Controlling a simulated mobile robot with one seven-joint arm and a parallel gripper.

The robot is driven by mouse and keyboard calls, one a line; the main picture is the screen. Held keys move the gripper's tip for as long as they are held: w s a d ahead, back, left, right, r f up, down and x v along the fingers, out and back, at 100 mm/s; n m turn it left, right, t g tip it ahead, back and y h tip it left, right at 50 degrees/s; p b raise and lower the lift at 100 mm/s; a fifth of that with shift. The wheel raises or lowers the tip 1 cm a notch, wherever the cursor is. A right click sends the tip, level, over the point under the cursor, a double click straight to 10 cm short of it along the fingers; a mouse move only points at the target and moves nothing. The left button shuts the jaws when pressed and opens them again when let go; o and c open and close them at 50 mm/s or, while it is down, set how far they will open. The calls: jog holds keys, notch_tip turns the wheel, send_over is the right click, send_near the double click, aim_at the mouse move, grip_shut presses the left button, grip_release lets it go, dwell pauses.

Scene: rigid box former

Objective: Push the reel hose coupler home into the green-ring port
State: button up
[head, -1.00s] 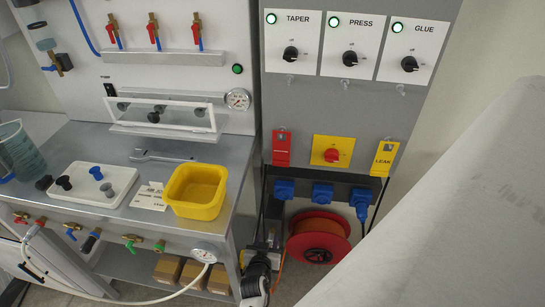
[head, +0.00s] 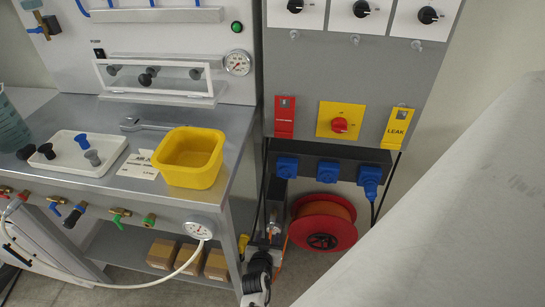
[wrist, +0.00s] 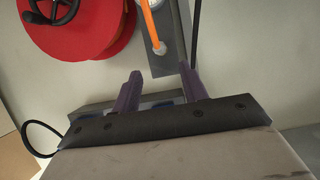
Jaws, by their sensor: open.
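The red reel (head: 323,225) stands low beneath the sockets, with orange hose wound on it. In the wrist view the reel (wrist: 80,25) fills the upper left. A run of orange hose (wrist: 151,22) passes beside it, over a grey box (wrist: 168,65). A small pale end piece (wrist: 160,49) shows at its lower end; I cannot tell whether it is the coupler. My gripper (wrist: 159,72) is open and its purple fingers have nothing visible between them. Green-marked fittings (head: 118,216) sit on the bench front; I cannot make out a green-ring port for certain.
A bench (head: 235,130) at left carries a yellow bin (head: 190,172) and a white tray (head: 75,165). A pale hose (head: 150,284) hangs in front, by a gauge (head: 198,229). Blue plugs (head: 326,171) and a black cable (head: 386,200) are above and beside the reel.

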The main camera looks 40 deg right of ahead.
aim_at(272, 224)
jog(key=shift+w, duration=0.1)
jog(key=b+x, duration=0.3)
jog(key=x, duration=0.4)
jog(key=shift+d+f, duration=0.1)
jog(key=shift+f, duration=0.1)
jog(key=shift+b+x, duration=0.45)
jog(key=shift+x, duration=0.35)
jog(key=shift+r, duration=0.1)
dwell(0.5)
grip_shut()
jog(key=shift+s+a, duration=0.95)
jog(key=shift+a, duration=0.2)
jog(key=shift+s+a, duration=1)
jog(key=shift+a, duration=0.1)
